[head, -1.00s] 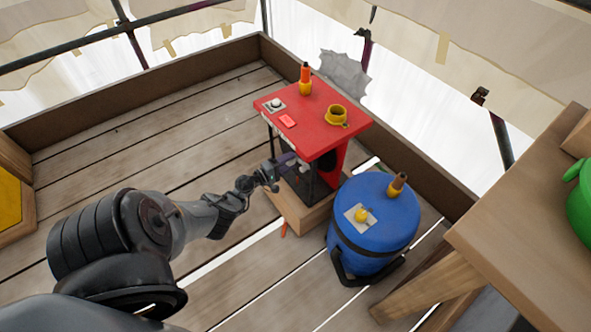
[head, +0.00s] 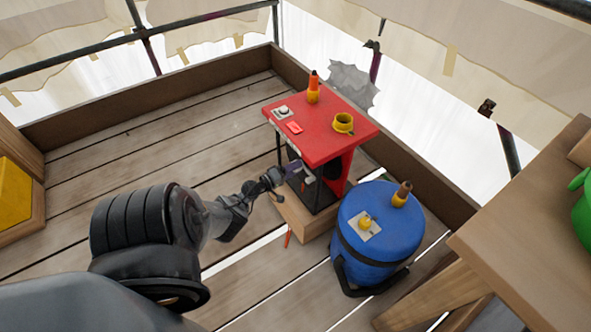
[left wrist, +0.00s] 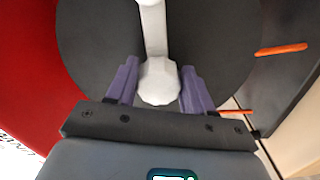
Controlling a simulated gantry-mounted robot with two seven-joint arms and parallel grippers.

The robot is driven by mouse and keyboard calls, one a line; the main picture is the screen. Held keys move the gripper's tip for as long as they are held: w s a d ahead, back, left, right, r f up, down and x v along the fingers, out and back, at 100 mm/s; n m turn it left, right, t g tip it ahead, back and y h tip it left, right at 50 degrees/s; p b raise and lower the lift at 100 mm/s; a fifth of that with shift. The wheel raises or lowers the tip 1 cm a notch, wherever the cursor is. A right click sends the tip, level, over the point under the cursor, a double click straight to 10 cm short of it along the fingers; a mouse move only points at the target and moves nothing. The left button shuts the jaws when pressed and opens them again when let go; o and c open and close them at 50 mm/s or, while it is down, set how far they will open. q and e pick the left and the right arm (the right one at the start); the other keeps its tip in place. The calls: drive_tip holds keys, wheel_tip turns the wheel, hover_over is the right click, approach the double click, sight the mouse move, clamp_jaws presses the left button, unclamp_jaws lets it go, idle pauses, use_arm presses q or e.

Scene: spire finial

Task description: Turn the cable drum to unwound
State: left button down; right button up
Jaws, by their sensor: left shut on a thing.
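The cable drum shows in the left wrist view as a dark round disc (left wrist: 90,40) beside a red panel. A pale crank arm (left wrist: 152,28) runs down across the disc to a faceted grey-white knob (left wrist: 158,84). My left gripper (left wrist: 159,72) has its purple fingers on both sides of this knob and is shut on it. In the head view, my left gripper (head: 291,171) is at the near side of the red-topped stand (head: 322,150), below its top. The drum is mostly hidden there. My right gripper is not in view.
A blue barrel (head: 375,235) stands right of the stand. A wooden bench (head: 520,220) with a green object (head: 582,205) is at the right. A yellow-orange bottle (head: 313,92) and a yellow cup (head: 343,122) stand on the red top. Plank floor left of the stand is clear.

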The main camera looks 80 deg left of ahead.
use_arm(q)
drive_tip(key=c, duration=0.5)
unclamp_jaws()
drive_tip(key=p+v, duration=0.2)
drive_tip(key=v, duration=0.9)
drive_tip(key=shift+r, duration=0.1)
